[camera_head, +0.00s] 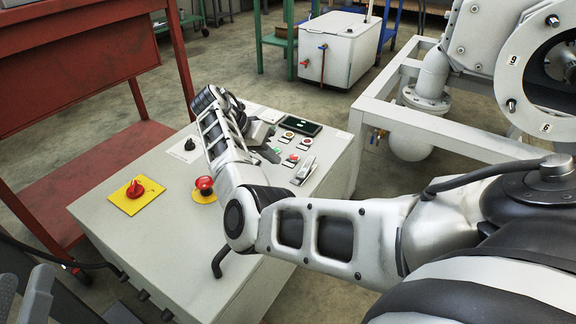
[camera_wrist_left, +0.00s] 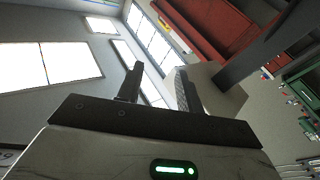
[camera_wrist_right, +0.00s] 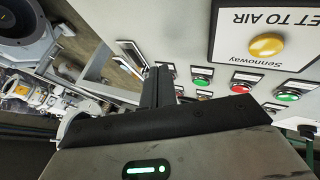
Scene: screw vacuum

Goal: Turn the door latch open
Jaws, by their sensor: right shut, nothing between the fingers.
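A small silver lever-like part (camera_head: 303,170) sits on the sloped face of the grey control box; I cannot tell whether it is the door latch. My right arm reaches across the box from the right. Its gripper (camera_head: 268,153) is shut and empty, close over the panel beside the green and red buttons. In the right wrist view the closed fingers (camera_wrist_right: 160,85) stand in front of the panel, and no latch is clear there. My left gripper (camera_wrist_left: 158,85) is open and empty, with its fingers apart, facing windows and a wall.
The control box (camera_head: 165,245) carries a red knob on a yellow plate (camera_head: 152,195) and a red mushroom button (camera_head: 204,184). A red bench (camera_head: 75,60) stands at left. A round flanged port (camera_head: 520,95) sits on a white frame (camera_head: 420,128) at right.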

